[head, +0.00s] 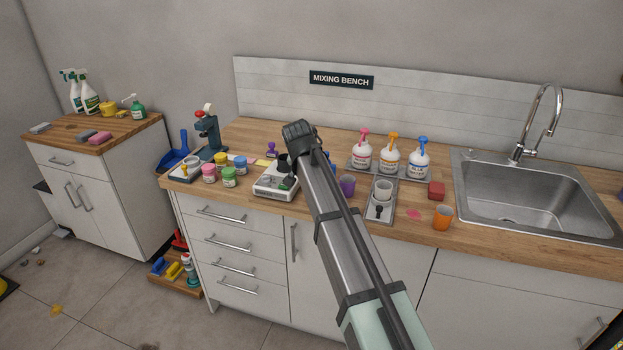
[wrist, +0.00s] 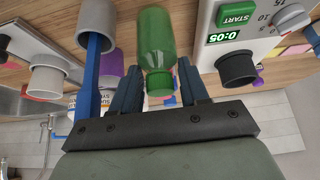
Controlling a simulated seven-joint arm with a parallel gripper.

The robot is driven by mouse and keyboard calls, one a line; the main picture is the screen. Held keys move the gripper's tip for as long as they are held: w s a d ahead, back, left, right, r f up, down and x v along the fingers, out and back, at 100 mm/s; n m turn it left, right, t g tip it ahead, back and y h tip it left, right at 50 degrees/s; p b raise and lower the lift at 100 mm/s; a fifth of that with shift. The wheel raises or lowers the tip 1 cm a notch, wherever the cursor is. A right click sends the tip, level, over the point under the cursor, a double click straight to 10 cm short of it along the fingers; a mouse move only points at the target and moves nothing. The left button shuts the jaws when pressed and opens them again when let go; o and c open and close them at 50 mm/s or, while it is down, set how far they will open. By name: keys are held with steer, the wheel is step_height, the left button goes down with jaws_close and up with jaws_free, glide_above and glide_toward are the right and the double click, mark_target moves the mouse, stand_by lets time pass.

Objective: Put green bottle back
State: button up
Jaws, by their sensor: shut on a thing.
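The green bottle (wrist: 153,38) shows in the wrist view, between the two dark fingers of my gripper (wrist: 158,76). The gripper is shut on it near its green cap (wrist: 160,84). In the head view my arm crosses the middle of the bench, and I cannot clearly make out the fingers or the bottle there.
A white device (head: 275,189) with a green START button stands close by; its display (wrist: 224,36) reads 0:05. Small coloured jars (head: 229,177) stand left of it. A purple cup (head: 347,186), a grey tray (head: 380,213) and pump bottles (head: 391,160) stand right, before the sink (head: 540,190).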

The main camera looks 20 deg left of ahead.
steer(key=shift+f, duration=0.8)
steer(key=shift+f, duration=0.1)
steer(key=o, duration=1.2)
steer(key=shift+c, duration=0.2)
steer(key=v, duration=1.2)
steer(key=shift+d, duration=0.1)
